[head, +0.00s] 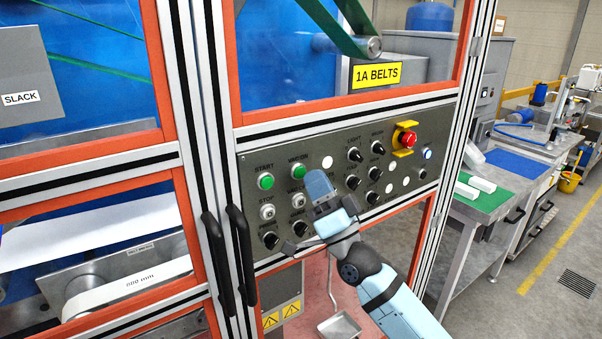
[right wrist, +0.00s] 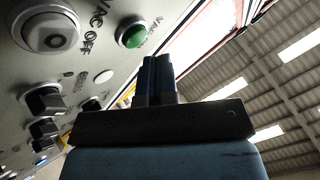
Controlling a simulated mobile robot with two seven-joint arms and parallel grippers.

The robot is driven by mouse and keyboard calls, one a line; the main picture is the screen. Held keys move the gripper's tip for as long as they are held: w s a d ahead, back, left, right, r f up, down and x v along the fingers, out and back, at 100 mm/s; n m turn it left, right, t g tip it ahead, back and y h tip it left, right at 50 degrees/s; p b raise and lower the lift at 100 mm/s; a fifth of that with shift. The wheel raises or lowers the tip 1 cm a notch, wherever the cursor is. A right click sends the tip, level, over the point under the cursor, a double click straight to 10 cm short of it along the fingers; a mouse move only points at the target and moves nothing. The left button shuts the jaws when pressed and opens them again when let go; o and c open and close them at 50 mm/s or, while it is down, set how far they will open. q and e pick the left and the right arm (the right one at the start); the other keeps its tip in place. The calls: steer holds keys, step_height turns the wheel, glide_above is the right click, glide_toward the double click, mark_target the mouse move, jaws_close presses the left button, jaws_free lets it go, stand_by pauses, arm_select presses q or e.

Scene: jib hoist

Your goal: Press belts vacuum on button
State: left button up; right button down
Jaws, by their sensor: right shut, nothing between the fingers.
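The belts vacuum on button is a green button (head: 298,171) under a "VAC ON" label on the grey control panel (head: 338,142). It also shows in the right wrist view (right wrist: 132,36). A white VAC OFF button (head: 298,200) sits below it and looks large in the right wrist view (right wrist: 48,30). My right gripper (head: 319,184) is in front of the panel, just right of and below the green button. Its fingers (right wrist: 157,75) are shut and empty. In the wrist view the fingertips appear near the green button; I cannot tell the exact gap. My left gripper is out of view.
A green START button (head: 265,181) is left of VAC ON. Several black knobs and a red emergency stop (head: 407,139) on yellow are to the right. Black door handles (head: 240,250) stick out at lower left. A "1A BELTS" sign (head: 377,75) hangs above.

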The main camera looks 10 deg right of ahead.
steer(key=shift+w, duration=0.1)
steer(key=shift+w+a, duration=0.15)
steer(key=shift+w, duration=0.15)
steer(key=shift+w+a, duration=0.15)
steer(key=shift+w, duration=0.25)
stand_by(0.9)
steer(key=shift+s+d, duration=0.3)
steer(key=shift+s, duration=0.5)
steer(key=s, duration=0.1)
steer(key=s+d+p, duration=0.1)
steer(key=s, duration=0.2)
steer(key=shift+s+d, duration=0.35)
